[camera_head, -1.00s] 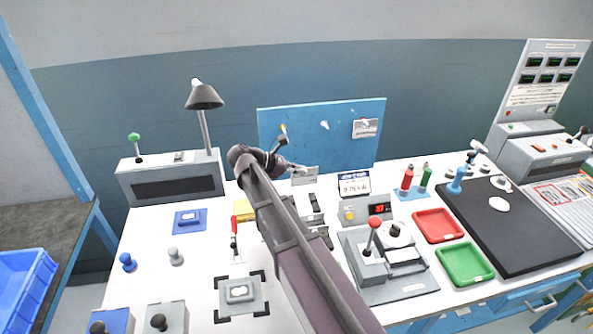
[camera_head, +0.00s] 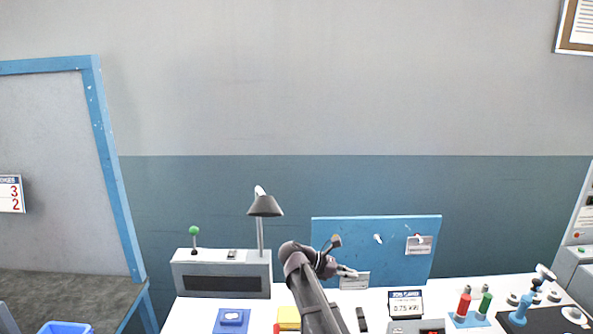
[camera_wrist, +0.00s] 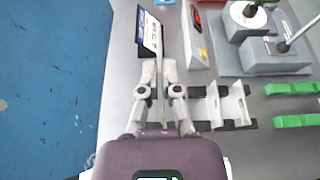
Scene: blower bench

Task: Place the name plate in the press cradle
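The name plate (camera_head: 355,281) is a small pale plate at the tip of my gripper (camera_head: 346,272), in front of the blue board. In the wrist view my gripper (camera_wrist: 161,95) is closed on the plate (camera_wrist: 158,110), which shows edge-on as a thin upright strip between the fingers. Its face is hidden there. A grey press-like device (camera_wrist: 275,60) with a lever and a round top stands at the upper right of the wrist view. I cannot tell for sure which part is the cradle.
A blue board (camera_head: 375,245) stands behind the gripper. A small display card (camera_wrist: 150,35) stands just beyond the fingers. A pale slotted holder (camera_wrist: 230,103) and green bars (camera_wrist: 295,121) lie to the right. A lamp (camera_head: 264,207) and grey box (camera_head: 220,273) stand at left.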

